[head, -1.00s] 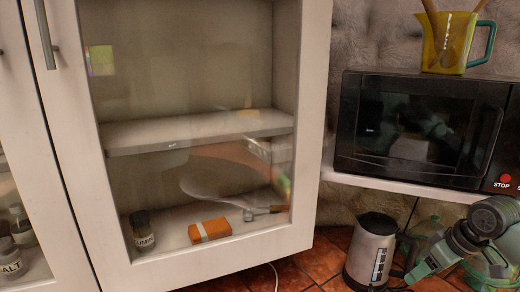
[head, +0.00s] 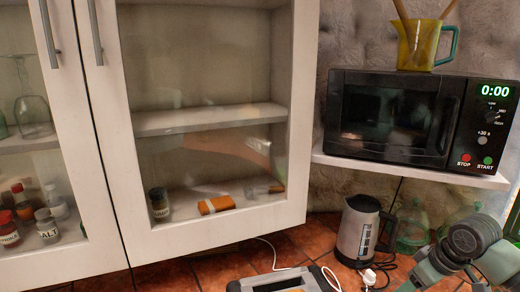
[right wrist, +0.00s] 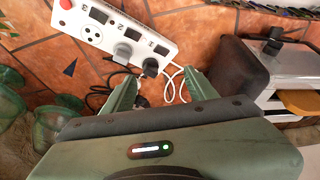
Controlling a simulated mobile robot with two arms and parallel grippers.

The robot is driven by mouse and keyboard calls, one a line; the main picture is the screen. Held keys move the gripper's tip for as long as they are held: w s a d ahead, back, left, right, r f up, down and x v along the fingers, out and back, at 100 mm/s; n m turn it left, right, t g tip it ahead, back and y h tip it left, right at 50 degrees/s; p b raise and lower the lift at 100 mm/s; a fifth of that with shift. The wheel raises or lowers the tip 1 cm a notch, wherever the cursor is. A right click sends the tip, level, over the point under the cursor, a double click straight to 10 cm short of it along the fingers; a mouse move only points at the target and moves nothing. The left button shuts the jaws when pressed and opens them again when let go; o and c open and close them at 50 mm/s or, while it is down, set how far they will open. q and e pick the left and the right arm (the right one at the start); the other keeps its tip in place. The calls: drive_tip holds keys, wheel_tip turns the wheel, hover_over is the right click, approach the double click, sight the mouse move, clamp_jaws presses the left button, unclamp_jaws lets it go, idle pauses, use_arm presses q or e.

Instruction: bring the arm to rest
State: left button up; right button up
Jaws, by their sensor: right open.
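My right arm comes in at the lower right of the head view, its green and grey links in front of the counter corner. In the right wrist view my right gripper (right wrist: 161,90) is open. Its two green fingers stand apart with nothing held between them. Beyond them are a white power strip (right wrist: 112,35) with plugs and loose cables on orange tiles. The fingertips are not clearly seen in the head view. My left gripper is in neither view.
A kettle (head: 356,232) and green glassware (head: 411,225) stand near my right arm. A toaster (head: 284,283) is at the bottom edge. A microwave (head: 392,118) sits on a shelf (head: 420,172) above. The glass-door cabinet (head: 303,150) at left is closed.

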drive_tip(key=s+a+f+n, duration=0.1)
drive_tip(key=s+a+f, duration=1.2)
drive_tip(key=a+f, duration=0.2)
drive_tip(key=s+f+m+h, duration=0.2)
drive_tip(key=s+m, duration=0.2)
drive_tip(key=s, duration=1.2)
wheel_tip(320, 180, down, 30)
drive_tip(key=s+f+g+b, duration=0.1)
drive_tip(key=s+g+b, duration=0.1)
drive_tip(key=b, duration=0.4)
use_arm(q)
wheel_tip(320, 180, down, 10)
drive_tip(key=b, duration=0.4)
use_arm(e)
drive_tip(key=s+d+f, duration=0.2)
drive_tip(key=s+f, duration=1.4)
drive_tip(key=f, duration=0.4)
drive_tip(key=shift+s+d+f+g, duration=0.15)
drive_tip(key=shift+s+f+g, duration=0.15)
drive_tip(key=shift+g, duration=0.1)
